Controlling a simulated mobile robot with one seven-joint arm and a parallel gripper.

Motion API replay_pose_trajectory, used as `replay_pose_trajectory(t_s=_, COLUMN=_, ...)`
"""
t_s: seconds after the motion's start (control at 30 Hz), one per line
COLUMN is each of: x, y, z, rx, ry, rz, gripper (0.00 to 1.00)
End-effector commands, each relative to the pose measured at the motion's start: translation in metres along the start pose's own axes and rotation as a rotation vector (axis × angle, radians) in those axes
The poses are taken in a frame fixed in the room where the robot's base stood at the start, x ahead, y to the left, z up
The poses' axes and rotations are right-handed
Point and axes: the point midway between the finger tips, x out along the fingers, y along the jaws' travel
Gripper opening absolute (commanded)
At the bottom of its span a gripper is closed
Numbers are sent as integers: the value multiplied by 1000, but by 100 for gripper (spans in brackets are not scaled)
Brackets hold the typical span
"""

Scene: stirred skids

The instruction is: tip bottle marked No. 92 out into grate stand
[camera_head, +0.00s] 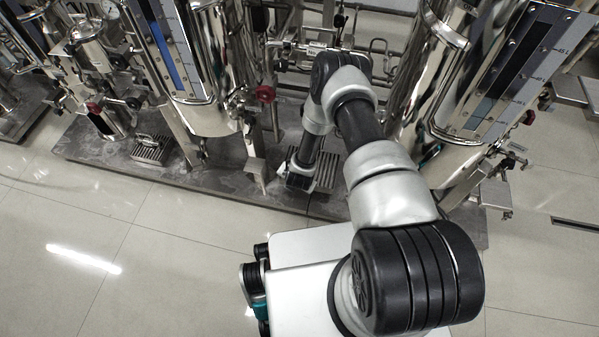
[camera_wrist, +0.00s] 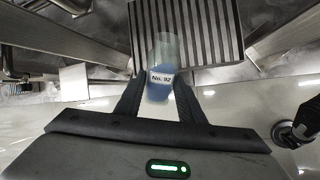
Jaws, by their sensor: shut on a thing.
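The bottle marked No. 92 (camera_wrist: 160,90) is clear, with a white label and blue liquid in its lower part, nearest my gripper. My gripper (camera_wrist: 158,98) is shut on it, one finger on each side. The bottle's clear upper end overlaps the slatted grate stand (camera_wrist: 215,28) in the wrist view; I cannot tell its exact tilt or its height above the slats. In the head view my gripper (camera_head: 299,176) is low beside the grate stand (camera_head: 326,172), and my arm hides part of that area. The bottle is not clearly seen there.
Steel tanks stand left (camera_head: 205,95) and right (camera_head: 440,110) of my arm, with pipes and red-handled valves between (camera_head: 265,93). Another grate stand (camera_head: 150,150) sits farther left on the dark skid base (camera_head: 215,180). The tiled floor (camera_head: 100,230) in front is clear.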

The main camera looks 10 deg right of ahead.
Motion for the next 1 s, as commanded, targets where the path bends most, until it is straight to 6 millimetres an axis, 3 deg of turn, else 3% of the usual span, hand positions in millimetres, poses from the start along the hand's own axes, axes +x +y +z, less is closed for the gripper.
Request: replay_pose_trajectory(t_s=1.0, x=1, y=-1, z=1, rx=58, ry=128, rz=17, gripper=8)
